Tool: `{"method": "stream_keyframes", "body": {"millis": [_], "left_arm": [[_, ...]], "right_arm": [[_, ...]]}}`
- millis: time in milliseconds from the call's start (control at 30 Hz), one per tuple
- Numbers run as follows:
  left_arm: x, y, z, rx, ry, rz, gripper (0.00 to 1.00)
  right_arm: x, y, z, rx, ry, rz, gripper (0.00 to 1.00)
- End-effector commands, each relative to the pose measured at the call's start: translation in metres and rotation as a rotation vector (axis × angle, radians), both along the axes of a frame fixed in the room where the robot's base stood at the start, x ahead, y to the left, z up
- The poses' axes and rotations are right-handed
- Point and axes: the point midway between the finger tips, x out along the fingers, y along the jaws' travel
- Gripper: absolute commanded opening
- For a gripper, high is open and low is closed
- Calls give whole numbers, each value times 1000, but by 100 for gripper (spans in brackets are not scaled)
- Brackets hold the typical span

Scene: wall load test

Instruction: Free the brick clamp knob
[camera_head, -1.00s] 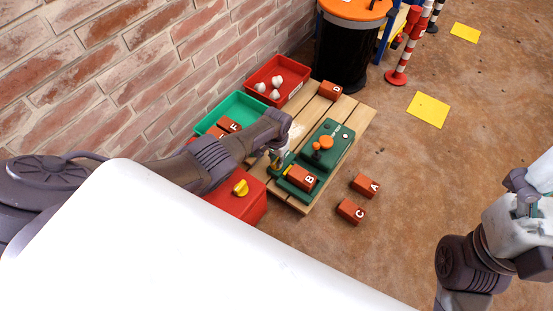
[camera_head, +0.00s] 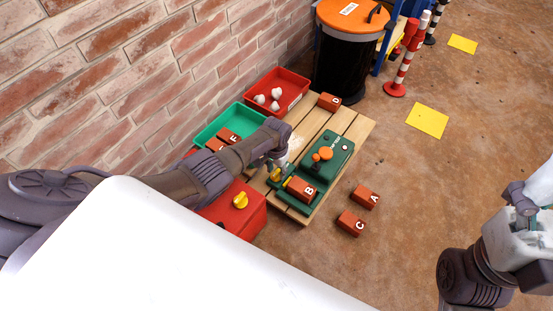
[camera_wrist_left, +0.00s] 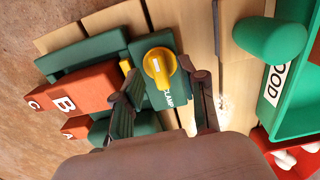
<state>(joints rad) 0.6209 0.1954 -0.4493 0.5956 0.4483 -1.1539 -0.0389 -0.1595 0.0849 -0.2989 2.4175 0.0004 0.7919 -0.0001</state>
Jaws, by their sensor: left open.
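The yellow clamp knob (camera_wrist_left: 160,66) sits on a green plate marked with a clamp label (camera_wrist_left: 175,98); it also shows in the head view (camera_head: 275,174). My left gripper (camera_wrist_left: 166,80) is open, with its dark fingers on either side of the knob in the wrist view. I cannot tell whether they touch it. Brick B (camera_head: 301,190) rests in the green test device (camera_head: 333,150) beside the knob; it also shows in the wrist view (camera_wrist_left: 82,92). My right gripper (camera_head: 522,197) is at the right edge, far from the device, and its jaws are unclear.
The device stands on a slatted wooden platform (camera_head: 350,128). Bricks A (camera_head: 366,196) and C (camera_head: 351,223) lie on the floor. A green tray (camera_head: 207,131), a red tray (camera_head: 302,82) and a red box with a yellow knob (camera_head: 254,212) flank the platform near the brick wall.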

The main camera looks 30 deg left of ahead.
Motion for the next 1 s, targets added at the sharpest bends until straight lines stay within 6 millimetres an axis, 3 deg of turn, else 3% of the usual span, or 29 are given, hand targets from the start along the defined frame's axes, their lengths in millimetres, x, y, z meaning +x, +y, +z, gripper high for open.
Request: {"method": "stream_keyframes", "body": {"millis": [600, 1000], "left_arm": [[0, -1, 101, 0, -1, 0, 42], [-1, 0, 111, 0, 1, 1, 42]], "right_arm": [[0, 0, -1, 3, 2, 1, 86], [0, 0, 0, 4, 2, 1, 86]]}}
